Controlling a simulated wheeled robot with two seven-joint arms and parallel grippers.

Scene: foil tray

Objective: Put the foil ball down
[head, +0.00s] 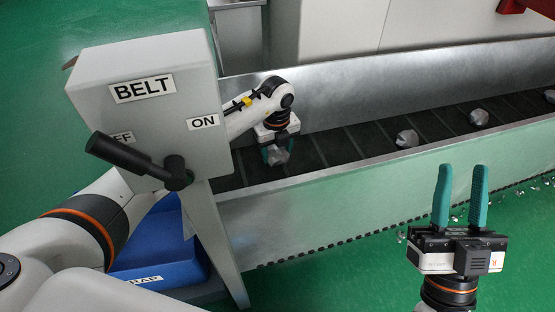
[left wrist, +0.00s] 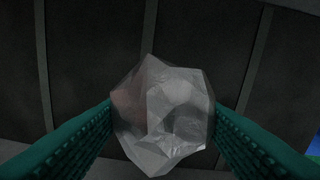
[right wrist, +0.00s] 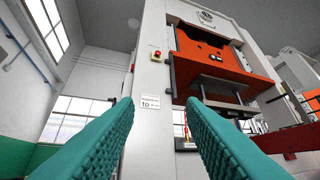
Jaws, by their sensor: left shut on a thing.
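A crumpled silver foil ball (left wrist: 165,115) is between the two green fingers of my left gripper (left wrist: 163,118) in the left wrist view. The dark slatted belt (left wrist: 195,40) is beneath it. In the head view my left gripper (head: 277,150) reaches past the control box over the belt (head: 318,146), shut on the foil ball (head: 278,156). I cannot tell whether the ball touches the belt. My right gripper (head: 460,200) points up, open and empty, in front of the conveyor; its spread fingers also show in the right wrist view (right wrist: 160,125).
Several other foil balls (head: 407,138) lie farther right on the belt. Metal side walls (head: 390,185) border the belt. A grey control box marked BELT (head: 150,70) with a black lever (head: 120,152) stands at left, above a blue bin (head: 160,255). Scraps lie on the floor at right.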

